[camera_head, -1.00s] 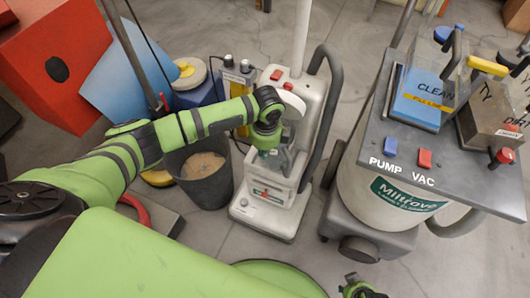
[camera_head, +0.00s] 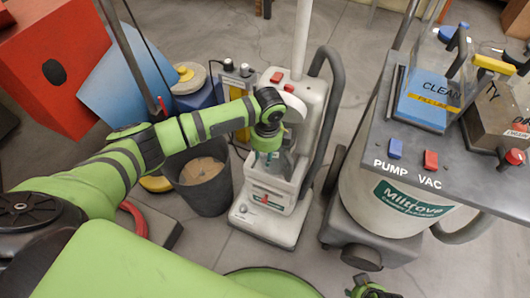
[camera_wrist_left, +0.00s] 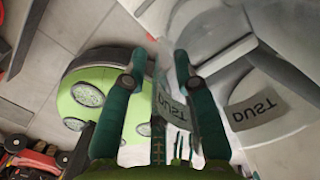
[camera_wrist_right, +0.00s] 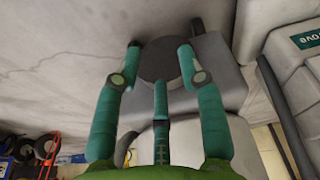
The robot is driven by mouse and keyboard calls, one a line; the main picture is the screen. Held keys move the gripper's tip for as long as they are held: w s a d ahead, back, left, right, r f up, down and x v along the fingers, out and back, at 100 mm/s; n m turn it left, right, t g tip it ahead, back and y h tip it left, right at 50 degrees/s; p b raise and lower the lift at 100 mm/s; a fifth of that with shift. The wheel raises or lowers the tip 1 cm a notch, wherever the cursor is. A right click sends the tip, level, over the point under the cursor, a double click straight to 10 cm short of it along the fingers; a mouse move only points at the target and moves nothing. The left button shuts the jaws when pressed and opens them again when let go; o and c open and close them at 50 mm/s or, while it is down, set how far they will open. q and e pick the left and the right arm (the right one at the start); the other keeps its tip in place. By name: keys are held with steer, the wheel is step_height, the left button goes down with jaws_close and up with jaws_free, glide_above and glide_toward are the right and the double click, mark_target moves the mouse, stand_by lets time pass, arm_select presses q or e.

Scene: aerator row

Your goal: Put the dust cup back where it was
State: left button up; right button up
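The see-through dust cup (camera_head: 285,163) is at the front of the white upright vacuum (camera_head: 272,217). My left gripper (camera_head: 267,151) is over it, with fingers pointing down. In the left wrist view the cup (camera_wrist_left: 172,108), with a DUST label, lies between the fingers (camera_wrist_left: 158,62), which look closed on it. A second DUST label (camera_wrist_left: 255,108) is on the pale vacuum body beside it. I cannot tell whether the cup is fully seated. My right gripper (camera_wrist_right: 158,55) is open and empty, low at the bottom of the head view.
A dark bin (camera_head: 222,200) with dust in it stands left of the vacuum. The grey Miltrove machine (camera_head: 400,165), with CLEAN and DIRTY tanks, is on the right. A red box (camera_head: 50,65) and blue panel (camera_head: 120,85) are at the left. Floor between vacuum and machine is narrow.

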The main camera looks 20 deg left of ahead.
arm_select(q)
steer(key=shift+r, duration=0.1)
step_height(320, 180, up, 12)
steer(key=p, duration=0.3)
steer(key=shift+s+d, duration=0.25)
steer(key=shift+d, duration=0.1)
arm_select(e)
steer(key=f, duration=0.1)
steer(key=s+f, duration=0.1)
steer(key=f, duration=0.3)
steer(key=shift+s+d+f, duration=0.1)
steer(key=shift+s+d, duration=0.15)
steer(key=shift+s, duration=0.05)
